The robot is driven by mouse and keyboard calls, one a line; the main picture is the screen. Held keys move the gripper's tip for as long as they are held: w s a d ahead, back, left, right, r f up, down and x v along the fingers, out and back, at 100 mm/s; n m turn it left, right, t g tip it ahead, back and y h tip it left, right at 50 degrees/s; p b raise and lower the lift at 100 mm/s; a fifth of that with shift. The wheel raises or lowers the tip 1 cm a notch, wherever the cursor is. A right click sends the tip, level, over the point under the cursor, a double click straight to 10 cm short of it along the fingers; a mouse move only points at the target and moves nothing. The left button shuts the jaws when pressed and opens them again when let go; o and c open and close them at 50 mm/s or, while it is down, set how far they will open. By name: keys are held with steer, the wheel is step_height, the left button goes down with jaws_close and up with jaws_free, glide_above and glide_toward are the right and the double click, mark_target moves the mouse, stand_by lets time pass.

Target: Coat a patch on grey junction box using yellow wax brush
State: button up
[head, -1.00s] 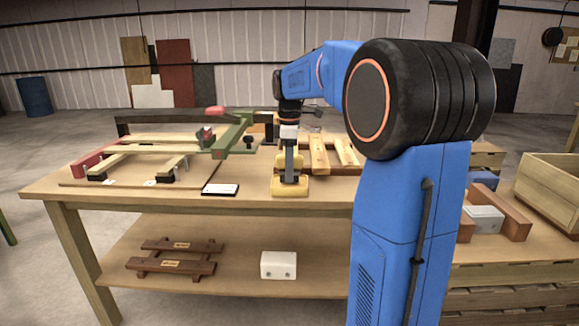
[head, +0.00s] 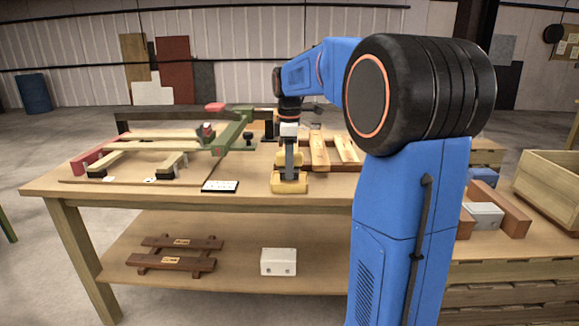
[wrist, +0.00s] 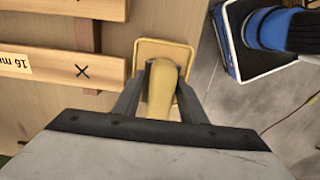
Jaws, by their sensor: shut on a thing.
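The yellow wax brush (head: 289,183) stands near the front edge of the workbench. Its broad square base is down, and I cannot tell whether it touches the bench top. My gripper (head: 288,166) points down from above and is shut on its upright handle. In the wrist view my gripper (wrist: 160,90) has one finger on each side of the yellow handle, with the brush base (wrist: 170,50) beyond it. A light grey box (head: 485,215), which looks like the grey junction box, sits at the right between brown blocks. Its far side is hidden.
A wooden frame with a green and red clamp (head: 232,130) stands left of my gripper. A small white card (head: 220,186) lies at the bench edge. Slatted wooden pieces (head: 319,150) lie right of the brush. A white box (head: 278,262) is on the lower shelf.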

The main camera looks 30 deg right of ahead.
steer(key=shift+f, duration=0.45)
stand_by(1.2)
steer(key=shift+r, duration=3.55)
